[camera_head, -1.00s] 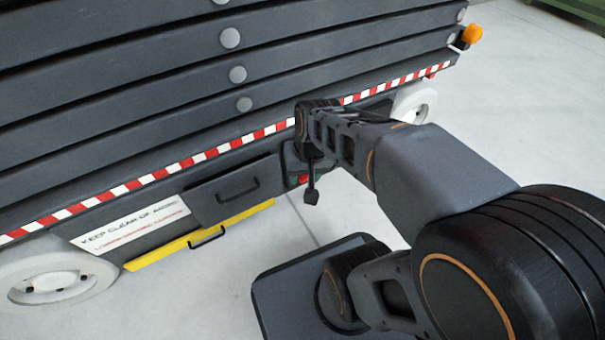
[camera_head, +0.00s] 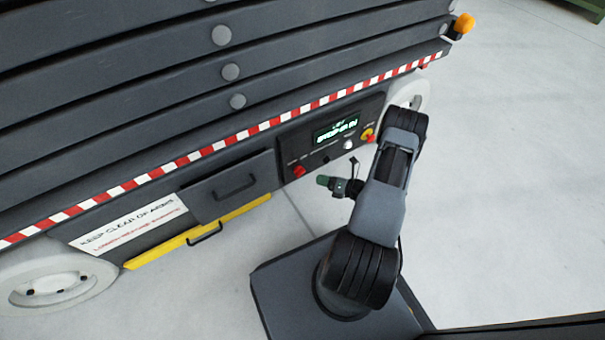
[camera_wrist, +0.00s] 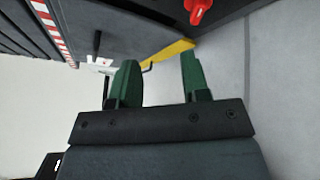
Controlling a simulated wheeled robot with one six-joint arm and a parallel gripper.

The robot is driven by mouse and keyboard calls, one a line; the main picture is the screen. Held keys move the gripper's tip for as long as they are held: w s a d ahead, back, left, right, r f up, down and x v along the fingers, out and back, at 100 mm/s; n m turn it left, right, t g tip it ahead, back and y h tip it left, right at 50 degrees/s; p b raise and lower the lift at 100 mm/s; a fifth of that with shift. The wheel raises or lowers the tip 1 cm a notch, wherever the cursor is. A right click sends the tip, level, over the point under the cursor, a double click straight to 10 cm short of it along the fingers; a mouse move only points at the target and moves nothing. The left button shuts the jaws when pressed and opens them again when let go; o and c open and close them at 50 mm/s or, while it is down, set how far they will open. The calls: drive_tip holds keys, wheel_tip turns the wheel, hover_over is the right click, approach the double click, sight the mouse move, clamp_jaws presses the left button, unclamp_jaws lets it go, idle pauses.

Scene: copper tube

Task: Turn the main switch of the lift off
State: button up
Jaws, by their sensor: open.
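The lift's dark control panel (camera_head: 318,150) shows on its side below the striped edge in the head view. A red knob (camera_head: 298,171) sits at its lower left, and a red-and-yellow control (camera_head: 368,135) at its right end. No label legible here tells which is the main switch. A red knob also shows at the top of the wrist view (camera_wrist: 198,10), past the fingertips. My gripper (camera_head: 324,181) is in front of the panel's lower part, right of the left red knob and apart from it. In the wrist view its green fingers (camera_wrist: 158,75) are spread and empty.
A lit green display (camera_head: 337,129) and a pale round knob (camera_head: 348,145) are on the panel. Left of it are a grey drawer (camera_head: 228,188) with a handle and a yellow ledge (camera_head: 160,252). A white wheel (camera_head: 408,92) is at right. The floor at right is clear.

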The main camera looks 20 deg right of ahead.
sight(302, 173)
wheel_tip(302, 173, down, 5)
drive_tip(key=d+m+t+h, duration=0.1)
drive_tip(key=m+t+h, duration=0.1)
drive_tip(key=m, duration=0.2)
drive_tip(key=b+x, duration=0.4)
drive_tip(key=x, duration=0.6)
drive_tip(key=shift+f, duration=0.15)
drive_tip(key=shift+b+x, duration=0.3)
drive_tip(key=shift+x, duration=0.5)
clamp_jaws()
